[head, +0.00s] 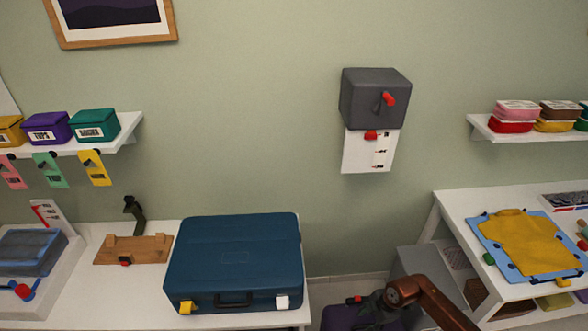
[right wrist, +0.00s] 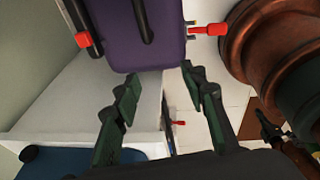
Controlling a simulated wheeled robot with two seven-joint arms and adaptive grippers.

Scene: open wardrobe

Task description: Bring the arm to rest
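My right arm comes in at the bottom right of the head view. Its dark gripper (head: 378,303) hangs low, just right of the blue suitcase, above a purple case (head: 345,318). In the right wrist view the fingers of my right gripper (right wrist: 160,92) are spread, with nothing between them. The purple case (right wrist: 145,30), with red parts, is beyond the fingertips; I cannot tell whether they touch it. My left arm is outside the head view. A dark finger-like part beside a brown link at the right of the wrist view may be my left gripper (right wrist: 268,128).
The closed blue suitcase (head: 235,255) lies on the white left table, beside a wooden board (head: 132,250). A grey wall box (head: 374,98) hangs centrally. A white table (head: 455,208) at right holds a yellow garment (head: 525,240). Shelves with boxes flank the wall.

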